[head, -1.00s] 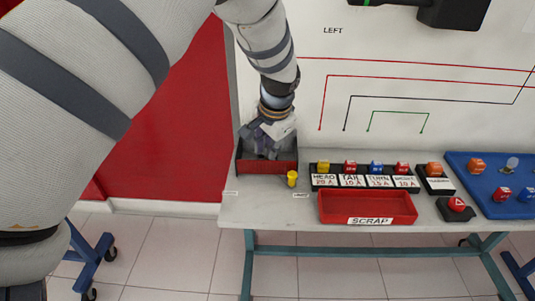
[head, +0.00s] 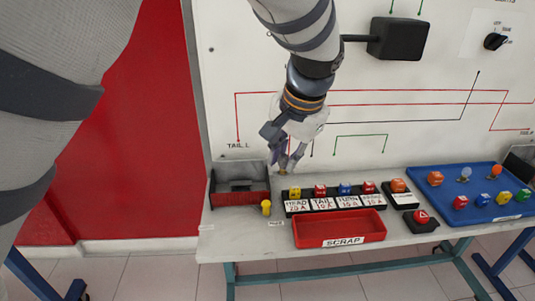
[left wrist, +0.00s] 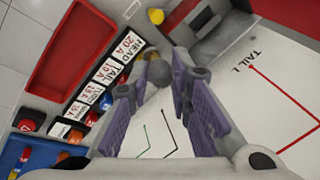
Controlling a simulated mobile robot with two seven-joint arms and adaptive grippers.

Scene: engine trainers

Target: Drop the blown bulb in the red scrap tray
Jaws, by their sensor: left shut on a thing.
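My left gripper (head: 285,162) is raised between the socket box and the fuse row, in front of the wall panel. It is shut on a dark grey bulb (left wrist: 159,74), which shows between the purple fingers in the left wrist view; its brass base points away from the camera. In the head view the fingers hide most of the bulb. The red scrap tray (head: 340,241), labelled SCRAP, lies on the bench in front and to the right of the gripper. It looks empty and also shows in the left wrist view (left wrist: 77,45). My right gripper is not in view.
A dark red-fronted box (head: 240,199) stands at the bench's left end, a yellow piece (head: 266,207) beside it. A labelled fuse row (head: 335,203) lies behind the tray. A blue tray (head: 440,195) with bulbs and coloured blocks is at right. The wall panel (head: 260,60) rises behind.

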